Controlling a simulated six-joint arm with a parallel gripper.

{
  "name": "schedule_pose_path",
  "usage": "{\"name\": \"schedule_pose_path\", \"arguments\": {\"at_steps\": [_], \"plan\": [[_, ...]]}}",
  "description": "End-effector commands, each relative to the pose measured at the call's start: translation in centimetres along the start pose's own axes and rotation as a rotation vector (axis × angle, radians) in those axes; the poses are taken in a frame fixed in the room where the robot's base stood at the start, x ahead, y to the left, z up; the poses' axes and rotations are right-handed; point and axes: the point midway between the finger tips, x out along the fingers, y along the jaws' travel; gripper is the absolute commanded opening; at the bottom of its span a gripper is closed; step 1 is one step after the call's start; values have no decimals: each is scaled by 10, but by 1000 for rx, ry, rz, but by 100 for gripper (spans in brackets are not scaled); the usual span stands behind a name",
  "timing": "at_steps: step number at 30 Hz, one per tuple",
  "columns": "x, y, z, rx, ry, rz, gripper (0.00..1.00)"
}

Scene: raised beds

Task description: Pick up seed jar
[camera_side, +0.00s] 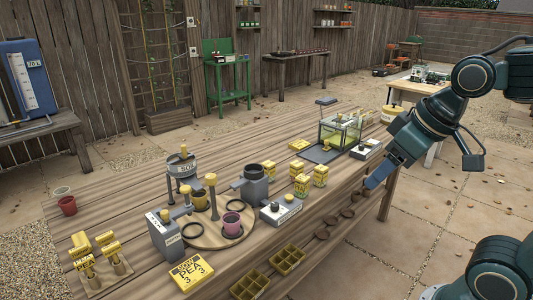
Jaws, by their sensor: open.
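Several small yellow containers with dark markings stand on the wooden bench; one (301,186) is at the middle and another (321,175) is just right of it. They may be seed jars, but their labels are too small to read, so I cannot tell which one is the seed jar. My gripper (371,184) hangs at the bench's right edge, to the right of these containers and apart from them. It points down and left, its jaws are open, and I see nothing held in it.
A grey device (281,209) and a round wooden board (213,241) with pots lie left of my gripper. A yellow sign (191,272) and a seedling tray (287,260) are at the front. A clear tank (340,131) stands behind. Several round brown discs (347,211) line the right edge.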

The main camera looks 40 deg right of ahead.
Motion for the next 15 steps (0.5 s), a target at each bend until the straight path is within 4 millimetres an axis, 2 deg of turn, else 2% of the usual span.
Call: {"name": "schedule_pose_path", "arguments": {"at_steps": [8, 15], "plan": [[23, 20, -58, -12, -27, 7, 63], [53, 45, -103, -22, -44, 8, 63]]}}
